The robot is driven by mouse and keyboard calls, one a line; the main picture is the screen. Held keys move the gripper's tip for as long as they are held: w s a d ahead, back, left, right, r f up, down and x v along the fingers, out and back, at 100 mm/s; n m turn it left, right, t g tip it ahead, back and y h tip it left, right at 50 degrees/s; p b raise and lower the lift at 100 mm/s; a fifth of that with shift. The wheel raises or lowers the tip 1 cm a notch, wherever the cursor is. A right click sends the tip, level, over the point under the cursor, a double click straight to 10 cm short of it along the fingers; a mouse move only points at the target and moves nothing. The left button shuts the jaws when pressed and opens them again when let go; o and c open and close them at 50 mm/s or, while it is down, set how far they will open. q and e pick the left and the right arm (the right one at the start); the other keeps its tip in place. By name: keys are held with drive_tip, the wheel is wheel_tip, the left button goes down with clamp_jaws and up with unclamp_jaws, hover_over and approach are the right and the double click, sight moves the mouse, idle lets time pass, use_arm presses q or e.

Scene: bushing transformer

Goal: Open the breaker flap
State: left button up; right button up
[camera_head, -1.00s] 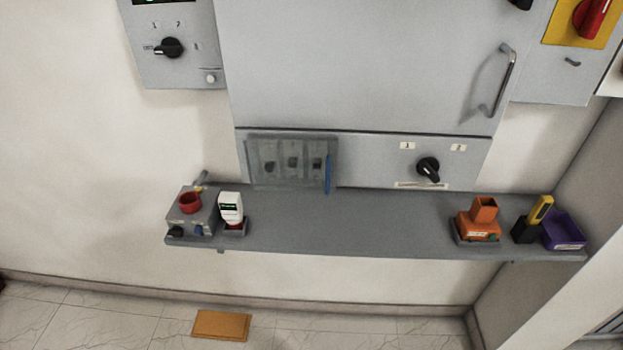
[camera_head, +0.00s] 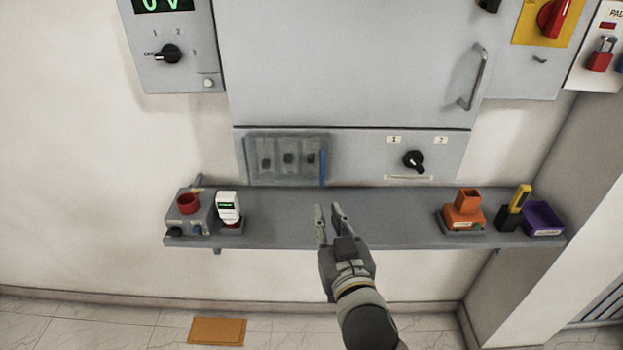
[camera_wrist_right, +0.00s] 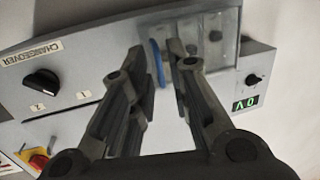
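The breaker flap (camera_head: 286,160) is a clear cover over several dark breakers on the grey panel, left of centre in the head view. It lies closed against the panel, with a blue handle strip (camera_head: 322,168) down its right edge. My right gripper (camera_head: 328,210) is in front of the shelf, below and just right of the flap, open and empty with its fingers pointing up toward the panel. In the right wrist view the blue strip (camera_wrist_right: 157,64) shows between the open fingers, beyond their tips, and the flap (camera_wrist_right: 215,38) is partly hidden by a finger. My left gripper is not in view.
A grey shelf (camera_head: 290,233) runs below the panel. A grey box with a red ring (camera_head: 188,204) and a white meter (camera_head: 228,206) stand at its left. An orange device (camera_head: 464,210) and a purple tray (camera_head: 543,218) stand at its right. A black changeover knob (camera_head: 413,160) is right of the flap.

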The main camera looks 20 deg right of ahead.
sight(322, 177)
drive_tip(key=shift+m+t, duration=0.3)
drive_tip(key=w+r+p, duration=0.1)
drive_tip(key=w, duration=0.2)
drive_tip(key=w+d+r+p, duration=0.1)
drive_tip(key=w, duration=0.2)
drive_tip(key=w+r+p, duration=0.1)
drive_tip(key=w, duration=0.2)
drive_tip(key=shift+d+r, duration=0.15)
drive_tip(key=shift+r, duration=0.1)
drive_tip(key=shift+w+f, duration=0.1)
drive_tip(key=shift+w, duration=0.35)
clamp_jaws()
